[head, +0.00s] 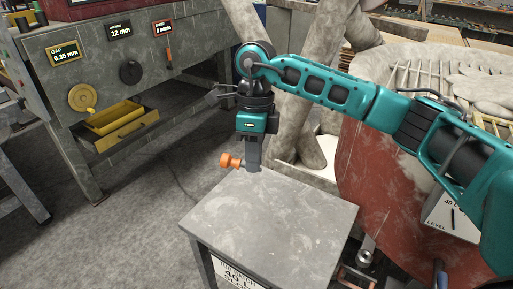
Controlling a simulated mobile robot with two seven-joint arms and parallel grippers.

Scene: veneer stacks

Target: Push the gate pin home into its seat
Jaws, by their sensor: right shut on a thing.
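My right gripper (254,163) points down over the back edge of a small grey table (270,226). It is shut on an orange knobbed piece (230,160), which looks like the gate pin. The piece sticks out to the left of the fingers, lying about level, and its held part is hidden by them. I cannot tell whether the fingertips touch the table. I cannot make out the pin's seat. My left gripper is not in view.
A grey machine with gauge displays (65,53), a yellow handwheel (82,97) and an open yellow drawer (122,138) stands at the upper left. A large red rounded vessel (372,175) stands right of the table. The tabletop is bare.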

